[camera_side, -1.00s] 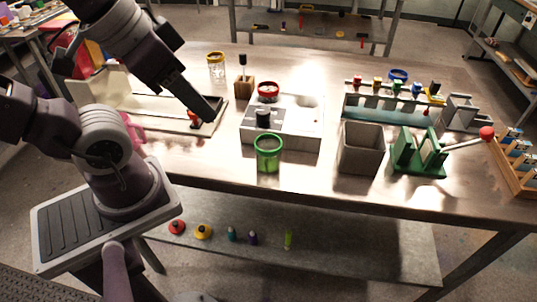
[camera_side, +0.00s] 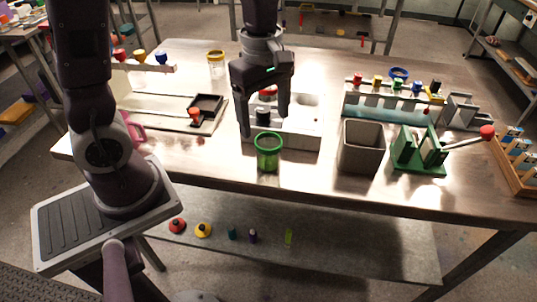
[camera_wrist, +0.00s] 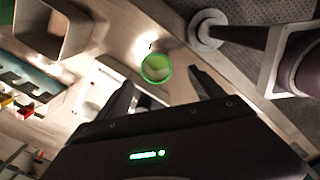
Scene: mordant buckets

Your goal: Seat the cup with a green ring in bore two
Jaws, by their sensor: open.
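The cup with a green ring (camera_side: 268,155) stands upright on the table in front of the pale block (camera_side: 298,141). In the wrist view the cup (camera_wrist: 156,69) shows between and beyond my fingertips, apart from them. My gripper (camera_side: 264,120) points down above the block, behind and above the cup in the side view; its fingers (camera_wrist: 160,82) are spread and empty. The block holds a red-ringed item and a black knob, both partly hidden by my gripper. I cannot tell which opening is bore two.
A grey square bin (camera_side: 361,150) and a green stand with a red-knobbed lever (camera_side: 420,152) stand to the right. A rack of coloured bottles (camera_side: 390,106) is behind them. A yellow-ringed jar (camera_side: 216,65) stands at the back, and a shallow tray (camera_side: 172,114) lies left.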

